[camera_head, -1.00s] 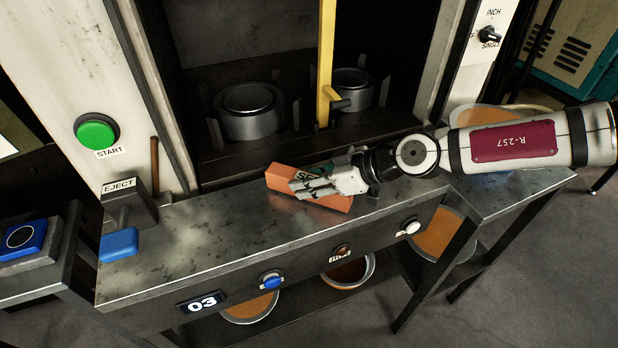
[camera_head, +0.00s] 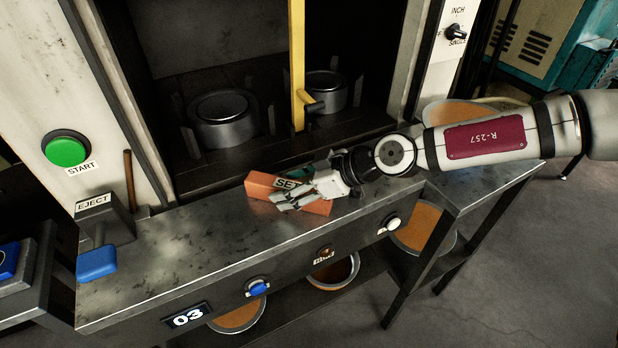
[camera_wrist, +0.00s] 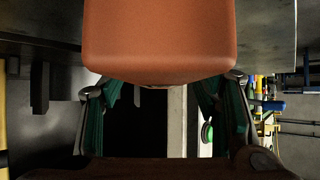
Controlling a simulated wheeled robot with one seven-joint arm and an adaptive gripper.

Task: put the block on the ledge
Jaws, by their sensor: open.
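The orange block (camera_head: 258,187), marked "SET", lies on the grey metal ledge (camera_head: 200,243) in front of the press. My gripper (camera_head: 292,196) reaches in from the right, low over the block. Its pale fingers are open and overlap the block's right part in the head view. In the wrist view the block (camera_wrist: 160,40) fills the top middle, beyond the two green-padded fingers (camera_wrist: 163,105). I cannot tell whether a finger touches it. The block's underside and right end are partly hidden.
A yellow post (camera_head: 297,65) and dark round pots (camera_head: 222,118) stand behind in the press. The eject lever with its blue handle (camera_head: 97,263) is at the ledge's left. Knobs line the front edge. Left ledge surface is clear.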

